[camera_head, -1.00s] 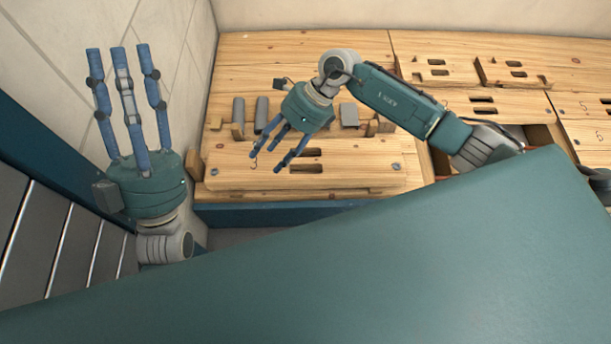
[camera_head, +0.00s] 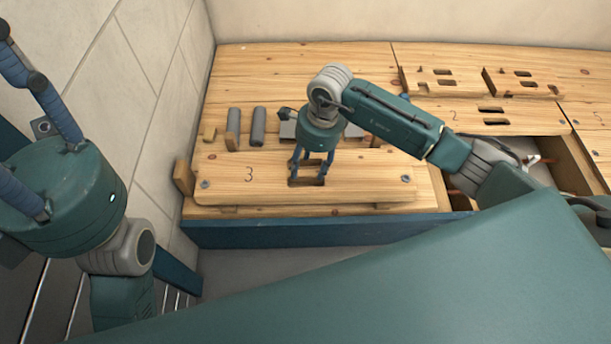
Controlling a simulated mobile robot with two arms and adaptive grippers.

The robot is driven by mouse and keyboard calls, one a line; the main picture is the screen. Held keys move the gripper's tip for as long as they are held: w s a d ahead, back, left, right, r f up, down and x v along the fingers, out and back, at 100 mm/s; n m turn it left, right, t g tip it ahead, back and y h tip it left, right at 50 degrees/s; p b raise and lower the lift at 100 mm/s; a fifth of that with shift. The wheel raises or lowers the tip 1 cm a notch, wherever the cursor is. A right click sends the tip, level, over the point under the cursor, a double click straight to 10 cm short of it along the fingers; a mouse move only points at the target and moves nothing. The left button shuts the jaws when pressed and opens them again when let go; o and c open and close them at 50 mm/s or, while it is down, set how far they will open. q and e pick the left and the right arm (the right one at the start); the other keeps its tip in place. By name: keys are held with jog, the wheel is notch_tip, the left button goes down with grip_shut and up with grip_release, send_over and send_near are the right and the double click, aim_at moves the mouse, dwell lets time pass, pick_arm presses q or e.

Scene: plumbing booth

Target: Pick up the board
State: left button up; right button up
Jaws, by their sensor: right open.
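The wooden board marked 3 (camera_head: 228,184) lies flat at the front left of the workbench. It has two dark slots near its middle and bolts at its ends. My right gripper (camera_head: 311,176) points down over the board, fingers apart, with its fingertips at the slots. I cannot tell whether the fingertips are inside the slots or just above them. My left gripper (camera_head: 30,135) is at the left edge of the view, away from the board, with its fingers spread and partly cut off by the frame.
Two grey cylinders (camera_head: 258,127) and wooden blocks (camera_head: 184,177) stand behind and beside the board. Other slotted boards (camera_head: 521,82) lie at the back right. An open compartment (camera_head: 540,165) is to the right. The tiled wall (camera_head: 160,50) is close on the left.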

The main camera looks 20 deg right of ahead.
aim_at(306, 174)
notch_tip(306, 174, down, 3)
jog(key=shift+w+a+f+b, duration=0.1)
jog(key=shift+a+b, duration=0.05)
jog(key=shift+b, duration=0.45)
jog(key=shift+c, duration=0.3)
grip_shut()
jog(key=shift+w, duration=0.1)
jog(key=shift+r, duration=0.2)
